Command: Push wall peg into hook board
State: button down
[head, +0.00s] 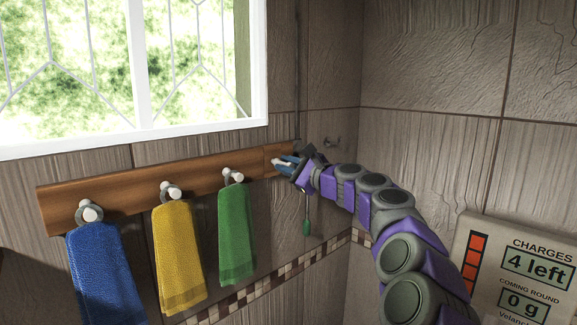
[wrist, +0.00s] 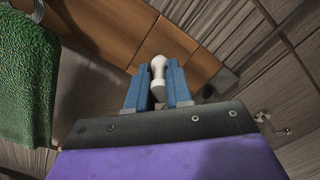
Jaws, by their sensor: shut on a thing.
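The wooden hook board (head: 120,199) runs along the tiled wall under the window. My gripper (head: 285,161) is at the board's right end, its blue fingers pointing at the wood. In the wrist view my gripper (wrist: 158,88) is shut on a white wall peg (wrist: 158,66), with one finger on each side of it. The peg's far end lies against or just in front of the board (wrist: 165,40); I cannot tell how deep it sits. Any hole there is hidden by the peg and fingers.
White pegs on the board hold a blue towel (head: 103,272), a yellow towel (head: 178,255) and a green towel (head: 237,230), the green one nearest my gripper. A metal wall hook (head: 331,142) is to the right. A sign (head: 520,270) stands at the lower right.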

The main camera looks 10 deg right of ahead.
jog(key=shift+w+a+p, duration=0.3)
jog(key=shift+w+p, duration=0.05)
jog(key=shift+w, duration=0.15)
jog(key=c, duration=0.9)
grip_release()
jog(key=shift+c, duration=0.2)
jog(key=b+v, duration=0.3)
jog(key=v, duration=1.4)
jog(key=shift+f, duration=0.15)
jog(key=shift+d, duration=0.1)
